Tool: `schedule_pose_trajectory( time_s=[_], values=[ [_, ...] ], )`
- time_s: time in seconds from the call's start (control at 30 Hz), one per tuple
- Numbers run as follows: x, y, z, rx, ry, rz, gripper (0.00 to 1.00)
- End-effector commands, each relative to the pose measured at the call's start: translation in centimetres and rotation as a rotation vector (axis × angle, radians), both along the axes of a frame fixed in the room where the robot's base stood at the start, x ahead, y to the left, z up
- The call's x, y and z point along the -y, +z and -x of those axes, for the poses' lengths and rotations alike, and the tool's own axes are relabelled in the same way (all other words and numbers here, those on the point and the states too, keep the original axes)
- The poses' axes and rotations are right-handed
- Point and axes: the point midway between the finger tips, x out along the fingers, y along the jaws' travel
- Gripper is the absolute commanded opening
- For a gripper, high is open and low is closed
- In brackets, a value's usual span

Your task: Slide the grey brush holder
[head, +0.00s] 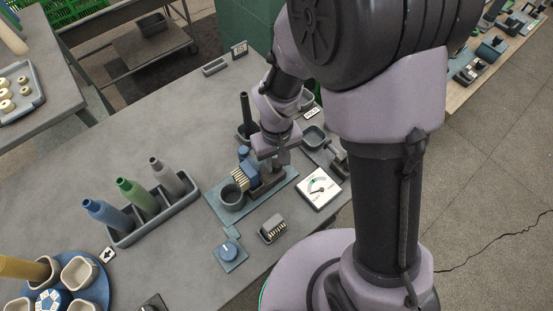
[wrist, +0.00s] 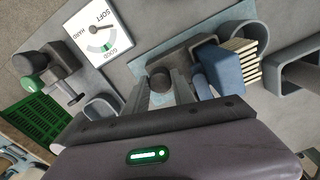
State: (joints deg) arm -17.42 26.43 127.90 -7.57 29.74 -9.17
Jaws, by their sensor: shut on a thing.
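The grey brush holder (head: 268,188) is a dark grey carriage on a blue-grey base plate (head: 228,213). In the wrist view it (wrist: 190,50) has a dark round knob (wrist: 160,77). A blue brush block with cream bristles (head: 240,179) sits beside it, and the bristles (wrist: 238,62) face a round grey cup (head: 231,197). The cup also shows in the wrist view (wrist: 262,30). My gripper (head: 272,160) reaches down over the holder. Its fingers (wrist: 165,88) are shut on the knob. The fingertips are partly hidden in the head view.
A white SOFT/GOOD/HARD dial (head: 319,188) stands close on the right. A blue knob panel (head: 230,252) and a small toothed block (head: 272,229) lie in front. A rack of coloured cones (head: 150,220) stands left. The table behind the plate is mostly clear.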

Motion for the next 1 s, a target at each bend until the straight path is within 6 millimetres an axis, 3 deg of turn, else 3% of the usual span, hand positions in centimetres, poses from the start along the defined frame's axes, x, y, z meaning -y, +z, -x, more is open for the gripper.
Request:
schedule_pose_trajectory(
  time_s=[0.47,0.8,1.0],
  values=[
    [0.0,0.0,0.0,0.000,0.000,0.000,0.00],
    [3.7,0.1,-2.5,0.001,-0.002,0.000,0.00],
    [3.9,0.0,-2.7,0.003,0.001,0.000,0.00]
  ],
)
